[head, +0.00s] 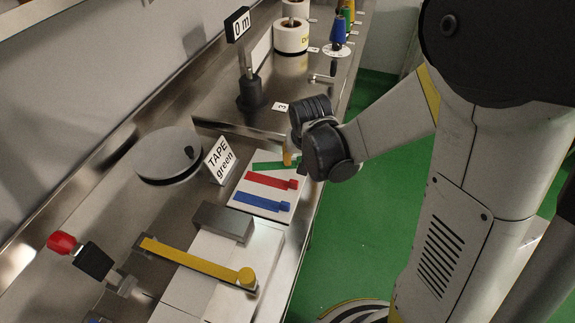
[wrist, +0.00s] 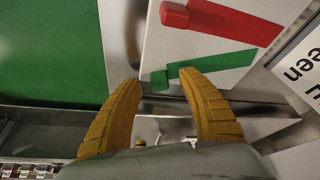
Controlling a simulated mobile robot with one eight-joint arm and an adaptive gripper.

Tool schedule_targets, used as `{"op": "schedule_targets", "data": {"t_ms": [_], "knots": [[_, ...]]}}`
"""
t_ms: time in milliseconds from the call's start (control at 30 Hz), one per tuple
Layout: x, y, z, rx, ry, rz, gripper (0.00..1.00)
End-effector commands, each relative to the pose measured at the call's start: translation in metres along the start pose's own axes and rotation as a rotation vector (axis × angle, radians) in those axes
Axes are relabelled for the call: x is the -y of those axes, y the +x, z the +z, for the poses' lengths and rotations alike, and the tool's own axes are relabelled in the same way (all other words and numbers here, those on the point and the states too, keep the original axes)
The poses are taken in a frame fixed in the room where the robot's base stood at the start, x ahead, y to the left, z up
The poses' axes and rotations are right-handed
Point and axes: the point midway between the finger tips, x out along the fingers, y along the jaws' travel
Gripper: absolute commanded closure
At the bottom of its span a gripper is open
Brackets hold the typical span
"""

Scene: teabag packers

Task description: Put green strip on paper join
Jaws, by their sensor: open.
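The green strip (head: 268,166) lies at the far end of a white board (head: 240,187), partly hidden by my gripper. In the wrist view the green strip (wrist: 215,62) runs to the right, with its tabbed end between my fingertips. My gripper (wrist: 159,77) has its yellow fingers spread on both sides of this tab; contact cannot be told. In the head view my gripper (head: 290,155) is above the board's far right corner. White paper-like surfaces (head: 190,290) lie near the bottom, under a yellow bar (head: 190,260); a join itself cannot be made out.
A red strip (head: 270,181) and a blue strip (head: 262,202) lie on the same board. A "TAPE green" sign (head: 219,160) stands left of it. A grey block (head: 223,222) sits between board and yellow bar. A round grey disc (head: 168,157) is at left. Green floor (head: 350,245) is open.

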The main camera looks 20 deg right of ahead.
Motion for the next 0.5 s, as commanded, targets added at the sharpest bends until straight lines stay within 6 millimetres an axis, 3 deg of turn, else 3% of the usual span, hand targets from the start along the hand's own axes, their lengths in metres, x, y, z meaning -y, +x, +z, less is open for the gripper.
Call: {"op": "schedule_targets", "data": {"t_ms": [267, 400, 500], "knots": [[-0.0002, 0.0057, -0.0002, 0.0, 0.0, 0.0, 0.54], [-0.0002, 0.0055, -0.0002, 0.0, 0.0, 0.0, 0.94], [-0.0002, 0.0055, -0.0002, 0.0, 0.0, 0.0, 0.95]]}}
